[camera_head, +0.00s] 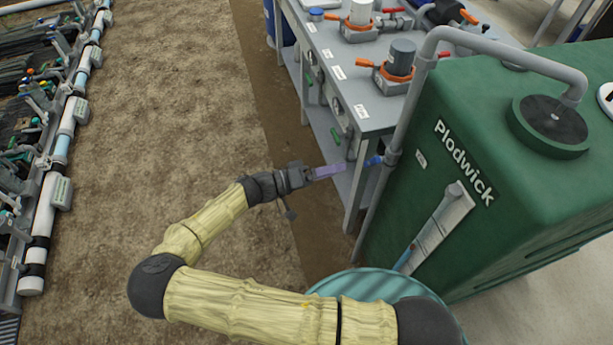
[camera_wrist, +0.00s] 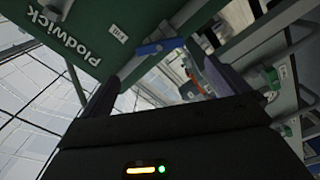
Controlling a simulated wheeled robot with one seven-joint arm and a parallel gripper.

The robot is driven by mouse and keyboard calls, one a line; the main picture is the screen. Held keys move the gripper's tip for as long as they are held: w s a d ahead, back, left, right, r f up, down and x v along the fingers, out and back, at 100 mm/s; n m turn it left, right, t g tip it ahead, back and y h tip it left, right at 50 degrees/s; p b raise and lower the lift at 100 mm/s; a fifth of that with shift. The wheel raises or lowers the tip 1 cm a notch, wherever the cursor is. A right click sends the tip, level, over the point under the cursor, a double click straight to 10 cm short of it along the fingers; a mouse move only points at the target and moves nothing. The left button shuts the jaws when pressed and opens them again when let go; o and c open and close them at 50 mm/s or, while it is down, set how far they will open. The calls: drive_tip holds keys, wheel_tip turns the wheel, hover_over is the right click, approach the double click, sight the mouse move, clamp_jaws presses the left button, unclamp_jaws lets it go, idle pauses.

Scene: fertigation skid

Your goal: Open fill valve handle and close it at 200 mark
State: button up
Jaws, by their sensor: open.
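The blue fill valve handle (camera_head: 374,160) sits on the grey pipe at the near left corner of the green Plodwick tank (camera_head: 400,205). In the wrist view the blue handle (camera_wrist: 158,46) lies ahead of my fingers, beside a small white label. My gripper (camera_head: 341,169) is open and empty, just left of the handle and apart from it; its fingers (camera_wrist: 165,88) frame the lower wrist view. A pale level gauge (camera_head: 440,226) slants on the tank's face, with blue showing at its low end. Its marks are too small to read.
A grey bench (camera_head: 378,110) with orange-clamped fittings stands behind the handle, its legs close to my gripper. The grey pipe (camera_head: 398,125) rises beside the handle and bends over the tank. A teal ribbed round container (camera_head: 375,284) stands below the gauge. Bare soil lies left.

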drive_tip(key=v, duration=0.5)
drive_tip(key=shift+s+a, duration=0.2)
drive_tip(key=shift+a, duration=0.15)
idle(7.2)
